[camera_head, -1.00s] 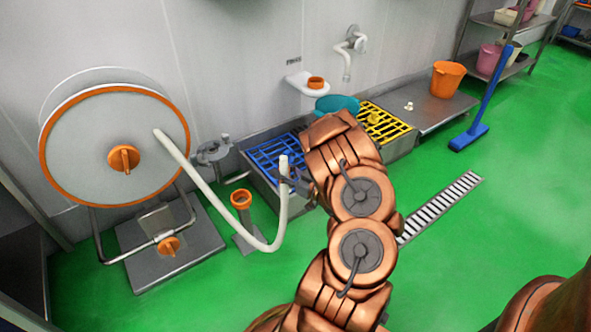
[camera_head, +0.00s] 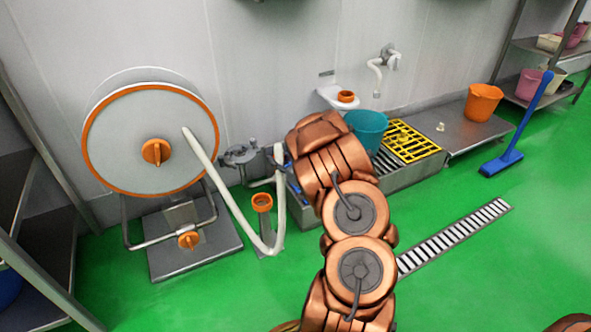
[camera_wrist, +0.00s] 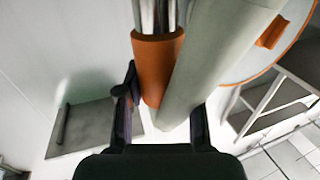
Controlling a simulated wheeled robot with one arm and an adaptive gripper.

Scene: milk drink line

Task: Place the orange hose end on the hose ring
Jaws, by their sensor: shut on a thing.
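The pale hose (camera_head: 232,205) hangs from the reel in a loop. It rises again to its upright end (camera_head: 279,155) beside my gripper (camera_head: 284,172), whose fingers are mostly hidden by my arm in the head view. In the wrist view my gripper (camera_wrist: 162,125) has its fingers around the lower part of an orange sleeve (camera_wrist: 157,65) and the pale hose (camera_wrist: 215,65). Shiny metal tubes run out of the sleeve. One orange ring (camera_head: 262,202) tops a floor post just below left of my gripper. Another orange ring (camera_head: 346,97) sits in a white wall holder (camera_head: 329,93). I cannot tell which is the hose ring.
The big reel (camera_head: 125,160) stands left on a metal base (camera_head: 170,265). A grey fixture (camera_head: 240,157) is on the wall behind my gripper. A teal bucket (camera_head: 366,127), a yellow grate (camera_head: 410,144) and an orange bucket (camera_head: 482,103) are to the right. Green floor in front is mostly clear.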

